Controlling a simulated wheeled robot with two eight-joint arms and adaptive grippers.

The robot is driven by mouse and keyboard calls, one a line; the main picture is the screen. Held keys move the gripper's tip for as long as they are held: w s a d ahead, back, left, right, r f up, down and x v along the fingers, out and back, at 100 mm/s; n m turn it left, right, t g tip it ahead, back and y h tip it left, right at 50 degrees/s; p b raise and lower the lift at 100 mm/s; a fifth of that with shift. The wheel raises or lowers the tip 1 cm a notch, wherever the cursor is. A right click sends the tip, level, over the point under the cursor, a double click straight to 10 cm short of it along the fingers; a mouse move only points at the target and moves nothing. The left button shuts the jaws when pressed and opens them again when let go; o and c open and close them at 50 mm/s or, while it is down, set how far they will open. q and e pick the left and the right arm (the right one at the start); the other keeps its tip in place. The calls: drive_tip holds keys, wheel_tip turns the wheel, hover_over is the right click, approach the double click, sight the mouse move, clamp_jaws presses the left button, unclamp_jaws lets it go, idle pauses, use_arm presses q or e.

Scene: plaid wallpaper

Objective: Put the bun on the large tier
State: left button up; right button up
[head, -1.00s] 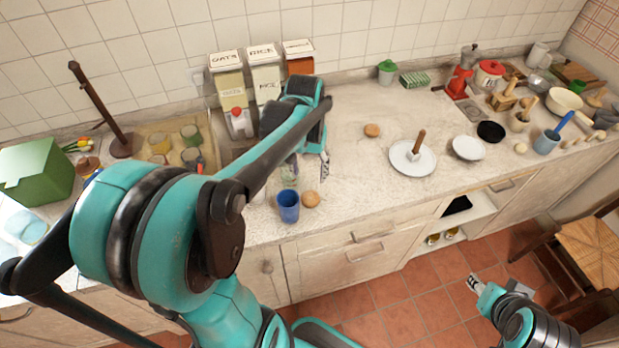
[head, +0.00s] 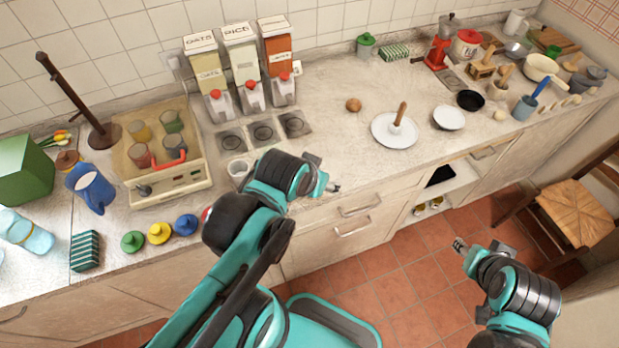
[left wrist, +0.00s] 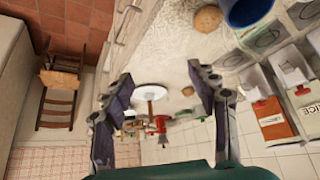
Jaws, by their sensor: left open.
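One round brown bun (head: 353,104) lies on the counter behind the large white plate. It also shows small between the fingers in the left wrist view (left wrist: 188,91). A second bun (left wrist: 208,18) lies beside a blue cup at the top of the wrist view; my arm hides both in the head view. The large white plate (head: 382,139), with an upright wooden handle, appears to be the large tier; it also shows in the wrist view (left wrist: 143,92). My left gripper (head: 332,187) is open and empty near the counter's front edge. My right gripper (head: 461,246) is over the floor, its fingers too small to judge.
A smaller white plate (head: 449,118) and black dish (head: 470,100) sit right of the large plate. Cereal dispensers (head: 240,60) and a toaster-like tray (head: 165,160) stand left. Counter between dispensers and plate is mostly clear. A chair (head: 570,210) stands right.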

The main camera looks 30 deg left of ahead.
use_arm(q)
drive_tip(key=w+a+f+n+g+p, duration=0.35)
drive_tip(key=w+a+g, duration=0.3)
drive_tip(key=a, duration=0.45)
drive_tip(key=shift+m+h, duration=0.25)
drive_tip(key=shift+h, duration=0.05)
drive_tip(key=f+b, duration=0.1)
drive_tip(key=f, duration=0.2)
drive_tip(key=f+b, duration=0.1)
drive_tip(key=f, duration=0.3)
drive_tip(key=f+b, duration=0.2)
drive_tip(key=f, duration=0.1)
drive_tip(key=shift+w+d+f, duration=0.15)
drive_tip(key=shift+w+f, duration=0.25)
drive_tip(key=c, duration=1)
drive_tip(key=shift+r, duration=0.2)
drive_tip(key=shift+c, duration=0.2)
